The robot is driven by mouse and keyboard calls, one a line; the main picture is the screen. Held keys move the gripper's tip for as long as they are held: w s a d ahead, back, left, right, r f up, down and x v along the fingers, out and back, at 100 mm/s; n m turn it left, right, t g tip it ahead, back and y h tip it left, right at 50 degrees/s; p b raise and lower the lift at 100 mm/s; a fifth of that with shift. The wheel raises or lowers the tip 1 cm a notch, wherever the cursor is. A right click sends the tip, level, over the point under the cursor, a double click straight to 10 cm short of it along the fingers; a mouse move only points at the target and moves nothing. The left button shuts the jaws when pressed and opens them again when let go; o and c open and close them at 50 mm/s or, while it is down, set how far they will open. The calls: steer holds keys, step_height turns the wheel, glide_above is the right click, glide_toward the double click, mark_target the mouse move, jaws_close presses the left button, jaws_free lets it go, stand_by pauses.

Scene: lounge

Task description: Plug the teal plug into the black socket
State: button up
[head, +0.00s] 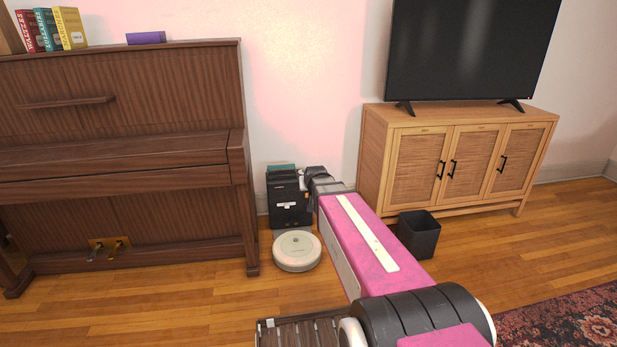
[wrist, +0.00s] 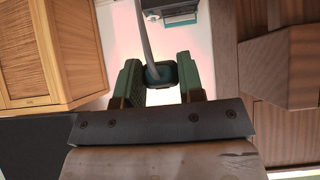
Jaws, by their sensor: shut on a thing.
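The teal plug (wrist: 160,73) is dark teal, with a grey cable running from it to the top of the wrist view. My gripper (wrist: 159,78) has two green fingers, one on each side of the plug, and is shut on it. In the head view my arm reaches to the wall between piano and cabinet, beside a black box with a teal top (head: 288,205). The plug is not clear in the head view. I cannot make out the black socket in either view.
A round white robot vacuum (head: 297,251) sits on the floor in front of the black box. The piano (head: 120,150) stands to the left. The cabinet (head: 455,155) and a dark bin (head: 418,235) are to the right of my arm.

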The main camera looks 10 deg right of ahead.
steer(key=w+f, duration=0.3)
steer(key=f, duration=0.4)
steer(key=w+f, duration=0.4)
steer(key=f, duration=0.4)
steer(key=w+f, duration=0.2)
steer(key=f, duration=1.1)
steer(key=w+f, duration=0.2)
steer(key=f, duration=1.1)
glide_toward(304, 263)
step_height(304, 263, down, 2)
steer(key=shift+s, duration=0.3)
steer(key=shift+w+f, duration=0.1)
steer(key=shift+w+f, duration=0.4)
steer(key=shift+w, duration=0.55)
steer(key=shift+w+f, duration=0.4)
steer(key=shift+w, duration=0.5)
steer(key=shift+w+f, duration=0.4)
steer(key=shift+w, duration=0.55)
